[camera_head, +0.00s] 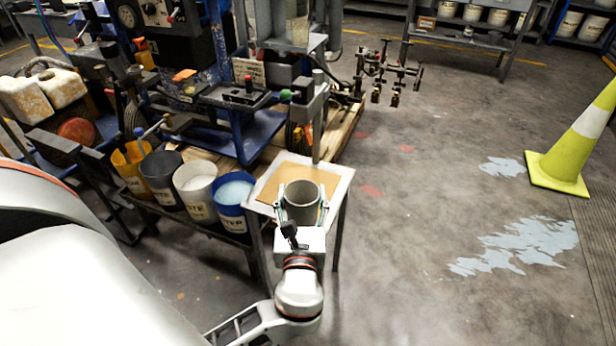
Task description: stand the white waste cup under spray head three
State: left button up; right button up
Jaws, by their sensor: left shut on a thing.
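A white bucket (197,190) with a dark label stands in a row on a low bench to the left. The spray heads (385,97) hang on a dark bar at upper centre; their numbers cannot be read. My right gripper is out of view.
The stand (337,177) is beside the striper frame and its wooden pallet (345,130). Yellow, dark grey and blue (233,192) buckets share the bench (225,226). A yellow-green cone (566,165) is at right. The floor (430,200) between is open, with pale paint patches.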

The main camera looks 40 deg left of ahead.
pick_arm(q)
jog(key=f+b+x, duration=0.1)
jog(key=x, duration=0.4)
jog(key=f+b+x, duration=0.1)
jog(key=b+x, duration=0.1)
jog(key=x, duration=0.4)
jog(key=f+b+x, duration=0.1)
jog(key=f+x, duration=0.1)
jog(key=x, duration=0.4)
jog(key=shift+a, duration=0.1)
jog(key=shift+w+r, duration=0.1)
jog(key=shift+r, duration=0.2)
jog(key=o, duration=1.2)
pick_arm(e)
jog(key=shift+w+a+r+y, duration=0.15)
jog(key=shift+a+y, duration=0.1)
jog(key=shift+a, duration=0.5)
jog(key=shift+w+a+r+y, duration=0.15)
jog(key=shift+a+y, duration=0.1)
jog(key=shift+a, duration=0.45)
